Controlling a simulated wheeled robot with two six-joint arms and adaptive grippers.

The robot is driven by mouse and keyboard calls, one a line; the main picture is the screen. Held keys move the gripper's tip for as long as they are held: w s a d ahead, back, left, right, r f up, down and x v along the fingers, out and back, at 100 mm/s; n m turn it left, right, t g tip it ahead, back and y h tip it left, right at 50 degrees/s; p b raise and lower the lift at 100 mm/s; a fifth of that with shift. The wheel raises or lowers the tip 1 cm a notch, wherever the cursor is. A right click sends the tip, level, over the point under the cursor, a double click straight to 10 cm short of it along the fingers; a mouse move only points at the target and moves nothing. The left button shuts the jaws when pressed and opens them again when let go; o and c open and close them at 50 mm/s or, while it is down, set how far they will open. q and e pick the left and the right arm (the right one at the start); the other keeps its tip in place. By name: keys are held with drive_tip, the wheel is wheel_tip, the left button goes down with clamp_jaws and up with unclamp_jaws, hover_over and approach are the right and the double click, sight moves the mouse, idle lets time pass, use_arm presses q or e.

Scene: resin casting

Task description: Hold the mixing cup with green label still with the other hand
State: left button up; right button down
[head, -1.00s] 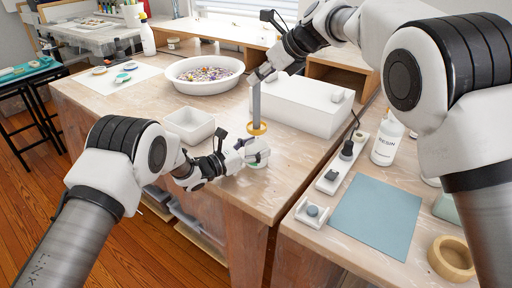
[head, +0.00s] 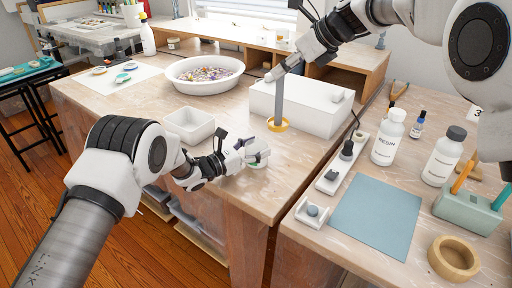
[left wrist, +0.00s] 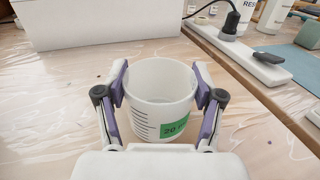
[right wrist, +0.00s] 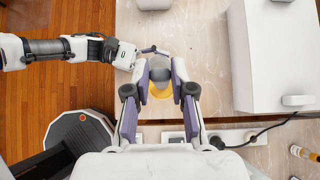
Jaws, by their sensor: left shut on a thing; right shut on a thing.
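The mixing cup with green label (left wrist: 162,105) stands on the table between the fingers of my left gripper (left wrist: 160,92). It is white, with dark graduation lines and a green label facing my palm. Its inside looks white and empty. In the head view my left gripper (head: 257,151) is shut around the cup near the table's corner and hides most of it. My right gripper (head: 272,74) is shut on a grey upright tool (head: 279,106) with a round yellow end (head: 278,125). The tool is apart from the cup, behind and right of it in the head view.
A white box (head: 312,108) stands behind the tool. A white square dish (head: 189,126) and a bowl of colored bits (head: 205,75) are at left.

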use_arm(q)
drive_tip(key=o, duration=1.4)
drive_tip(key=shift+f, duration=0.2)
drive_tip(key=shift+c, duration=0.2)
drive_tip(key=shift+r, duration=0.1)
drive_tip(key=shift+s+a, duration=0.1)
drive_tip(key=shift+a, duration=0.1)
drive_tip(key=v, duration=1.1)
drive_tip(key=shift+s+a, duration=0.1)
drive_tip(key=shift+a, duration=0.05)
drive_tip(key=shift+s+a, duration=0.1)
